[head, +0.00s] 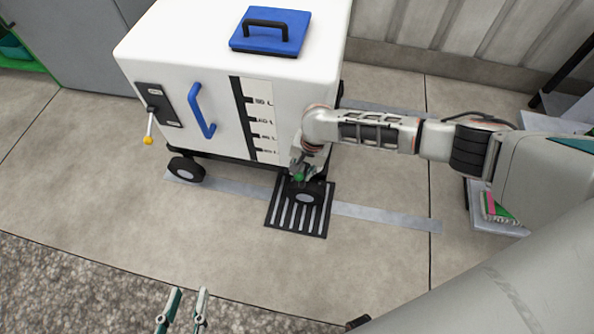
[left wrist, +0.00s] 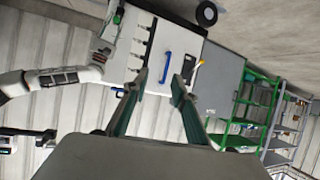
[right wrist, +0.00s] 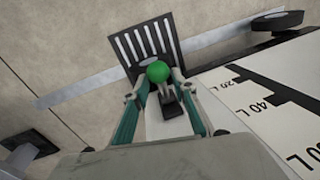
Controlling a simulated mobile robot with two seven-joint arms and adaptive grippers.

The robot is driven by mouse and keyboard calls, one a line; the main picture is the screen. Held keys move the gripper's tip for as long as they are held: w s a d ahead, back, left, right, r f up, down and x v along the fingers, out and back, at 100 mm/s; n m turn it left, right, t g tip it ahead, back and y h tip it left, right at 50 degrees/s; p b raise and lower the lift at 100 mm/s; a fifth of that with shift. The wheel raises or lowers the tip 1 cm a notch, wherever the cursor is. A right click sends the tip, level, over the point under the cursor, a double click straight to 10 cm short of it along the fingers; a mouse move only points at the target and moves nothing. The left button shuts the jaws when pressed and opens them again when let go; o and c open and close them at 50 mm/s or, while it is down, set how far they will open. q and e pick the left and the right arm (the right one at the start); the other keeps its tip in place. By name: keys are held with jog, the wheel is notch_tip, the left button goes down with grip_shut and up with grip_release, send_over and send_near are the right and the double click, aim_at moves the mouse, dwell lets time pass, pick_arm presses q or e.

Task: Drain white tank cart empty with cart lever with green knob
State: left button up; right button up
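The white tank cart (head: 185,45) stands on the floor, with a level scale (head: 262,120) on its side. The lever's green knob (head: 299,178) is low at the cart's near corner, above a floor drain grate (head: 318,215). My right gripper (head: 300,165) is at that knob. In the right wrist view the green knob (right wrist: 158,71) shows between the tips of my right gripper (right wrist: 159,85), whose fingers look apart; contact is unclear. My left gripper (head: 186,295) is open and empty, low in the head view, away from the cart.
A blue lid (head: 270,32) tops the cart. Green shelving (left wrist: 250,105) shows in the left wrist view. The floor before the cart is clear.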

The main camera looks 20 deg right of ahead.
jog(key=shift+w+a+f+b, duration=0.1)
jog(key=shift+f+b, duration=0.2)
jog(key=shift+f, duration=0.65)
jog(key=shift+w+r, duration=0.1)
jog(key=shift+r, duration=0.05)
jog(key=c, duration=0.8)
grip_shut()
jog(key=shift+a, duration=0.1)
